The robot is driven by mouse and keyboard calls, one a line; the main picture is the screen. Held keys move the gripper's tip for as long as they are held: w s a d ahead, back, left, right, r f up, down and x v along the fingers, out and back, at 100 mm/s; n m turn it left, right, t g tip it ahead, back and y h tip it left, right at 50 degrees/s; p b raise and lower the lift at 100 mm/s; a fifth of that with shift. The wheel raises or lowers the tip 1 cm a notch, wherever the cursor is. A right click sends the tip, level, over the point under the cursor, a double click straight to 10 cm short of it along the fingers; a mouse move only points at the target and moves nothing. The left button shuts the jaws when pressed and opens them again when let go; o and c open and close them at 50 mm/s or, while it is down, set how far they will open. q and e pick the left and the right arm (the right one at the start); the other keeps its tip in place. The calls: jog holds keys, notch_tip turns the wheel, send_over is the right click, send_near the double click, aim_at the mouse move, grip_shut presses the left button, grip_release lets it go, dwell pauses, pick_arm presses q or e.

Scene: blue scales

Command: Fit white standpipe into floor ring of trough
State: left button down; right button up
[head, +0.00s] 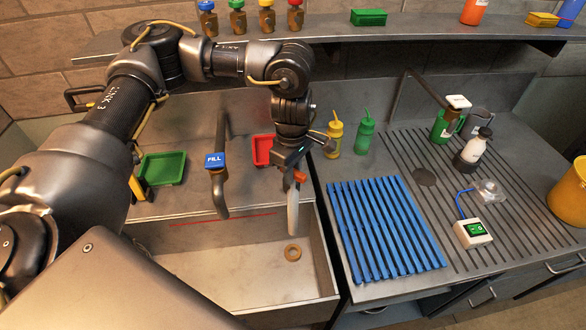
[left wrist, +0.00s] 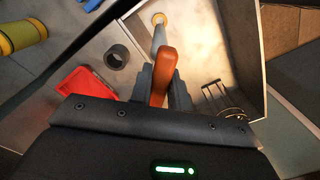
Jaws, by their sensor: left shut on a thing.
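The white standpipe (head: 293,212) hangs roughly upright over the trough (head: 220,280). Its orange top (head: 300,177) is between the fingers of my left gripper (head: 297,172), which is shut on it. The tan floor ring (head: 292,253) lies on the trough floor. In the head view the pipe's lower end shows just above the ring with a small gap. In the left wrist view the orange top (left wrist: 163,72) sits between the fingers, and the pipe (left wrist: 158,36) points at the ring (left wrist: 159,18), partly covering it. My right gripper is not in view.
The fill spout (head: 217,180) stands left of the pipe. A red tray (head: 262,150) and green tray (head: 163,168) sit on the back ledge. A blue slatted rack (head: 385,230) lies right of the trough. A wire basket (left wrist: 222,100) shows in the left wrist view.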

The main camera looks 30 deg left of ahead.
aim_at(293, 203)
pick_arm(q)
notch_tip(293, 203, down, 9)
jog(key=b, duration=0.6)
jog(key=shift+f+b, duration=0.15)
jog(key=shift+b, duration=0.25)
jog(key=shift+f+b, duration=1.1)
jog(key=shift+f, duration=0.55)
jog(key=shift+f+b, duration=0.2)
jog(key=shift+b, duration=0.15)
jog(key=shift+f+b, duration=0.3)
jog(key=shift+f, duration=0.05)
